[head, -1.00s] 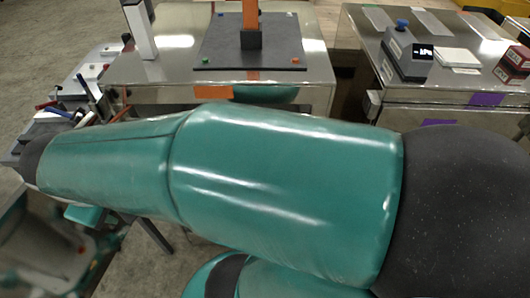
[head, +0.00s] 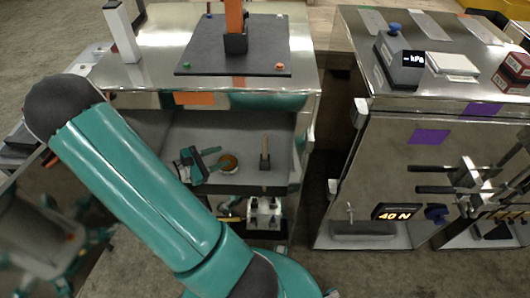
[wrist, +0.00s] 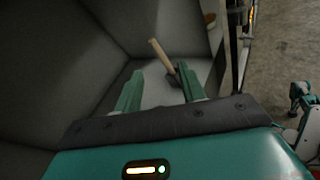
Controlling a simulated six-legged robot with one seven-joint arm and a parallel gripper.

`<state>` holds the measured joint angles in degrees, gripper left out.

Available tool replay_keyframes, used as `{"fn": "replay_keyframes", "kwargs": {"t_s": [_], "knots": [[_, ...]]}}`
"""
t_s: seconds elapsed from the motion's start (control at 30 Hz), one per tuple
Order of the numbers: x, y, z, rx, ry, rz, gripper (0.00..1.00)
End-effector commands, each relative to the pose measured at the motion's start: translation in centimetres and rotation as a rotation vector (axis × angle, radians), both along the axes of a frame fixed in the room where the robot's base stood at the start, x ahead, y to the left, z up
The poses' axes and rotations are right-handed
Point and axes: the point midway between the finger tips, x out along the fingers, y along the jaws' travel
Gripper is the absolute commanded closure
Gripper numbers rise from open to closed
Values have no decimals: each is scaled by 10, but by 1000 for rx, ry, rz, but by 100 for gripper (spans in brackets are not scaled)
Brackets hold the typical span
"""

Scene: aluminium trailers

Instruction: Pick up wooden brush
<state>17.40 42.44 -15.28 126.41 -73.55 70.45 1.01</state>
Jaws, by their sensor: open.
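The wooden brush appears to be the item with a pale wooden handle and dark lower end (head: 265,152), in the open grey compartment of the left trailer. It also shows in the wrist view (wrist: 161,56), where its handle leans up and left beyond my fingertips. My gripper (head: 207,163) is inside the compartment, to the left of the brush in the head view. In the wrist view its two green fingers are apart (wrist: 156,82), with nothing clearly held. The brush's lower end is partly hidden by the right finger; I cannot tell whether they touch.
A round orange-brown item (head: 229,162) lies between my gripper and the brush in the head view. The compartment has a front rim (head: 240,189) and side walls. A dark board (head: 205,64) lies above. The right trailer (head: 365,175) stands beside a narrow gap.

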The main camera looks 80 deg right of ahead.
Motion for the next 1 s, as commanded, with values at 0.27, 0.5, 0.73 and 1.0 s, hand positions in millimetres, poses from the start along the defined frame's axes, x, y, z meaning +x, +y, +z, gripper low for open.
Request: {"fn": "replay_keyframes", "kwargs": {"t_s": [0.27,0.5,0.73,1.0], "knots": [[-32,-47,-52,-14,303,133,60],[-46,-67,-61,-14,353,161,60],[-71,-104,-61,-14,351,158,60],[-86,-129,-61,-13,351,162,60]]}}
